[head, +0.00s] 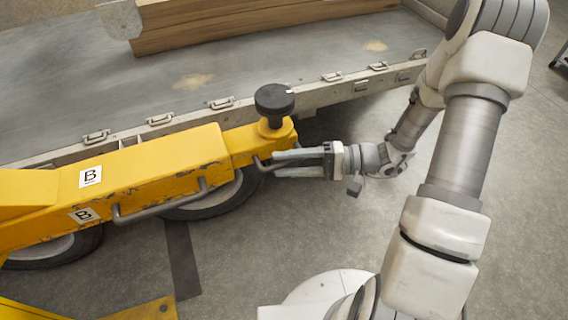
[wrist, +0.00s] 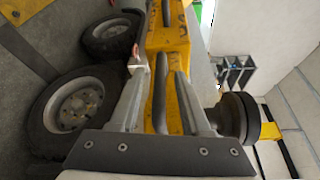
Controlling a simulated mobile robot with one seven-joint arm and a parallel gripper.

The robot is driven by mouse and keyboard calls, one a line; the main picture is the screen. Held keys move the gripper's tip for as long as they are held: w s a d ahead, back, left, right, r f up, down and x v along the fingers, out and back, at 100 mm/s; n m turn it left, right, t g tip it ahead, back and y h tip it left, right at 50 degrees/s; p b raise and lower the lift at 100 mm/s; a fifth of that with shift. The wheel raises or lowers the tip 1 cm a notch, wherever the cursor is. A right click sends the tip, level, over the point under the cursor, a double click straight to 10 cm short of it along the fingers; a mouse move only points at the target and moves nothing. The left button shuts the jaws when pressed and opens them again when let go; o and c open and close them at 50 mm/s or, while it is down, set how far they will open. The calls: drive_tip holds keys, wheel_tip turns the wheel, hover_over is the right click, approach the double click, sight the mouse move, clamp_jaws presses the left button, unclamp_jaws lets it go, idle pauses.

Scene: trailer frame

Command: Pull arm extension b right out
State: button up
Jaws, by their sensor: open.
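The yellow arm extension b (head: 149,165), marked with "B" labels, runs from the left edge to the middle in the head view, beside the trailer bed. A black round knob (head: 274,100) stands on its narrower end section; it also shows at the right in the wrist view (wrist: 238,117). My gripper (head: 279,163) is at that end, with its fingers open. In the wrist view my gripper (wrist: 160,72) has a dark handle bar (wrist: 160,88) between its fingers, in front of the yellow body. Whether a finger touches the bar is unclear.
The grey trailer bed (head: 250,57) with latches along its edge lies behind, carrying wooden beams (head: 235,22). Wheels (head: 213,196) sit under the yellow extension. A long grey side rail (head: 160,207) runs along its near side.

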drive_tip(key=shift+a, duration=0.35)
clamp_jaws()
idle(1.2)
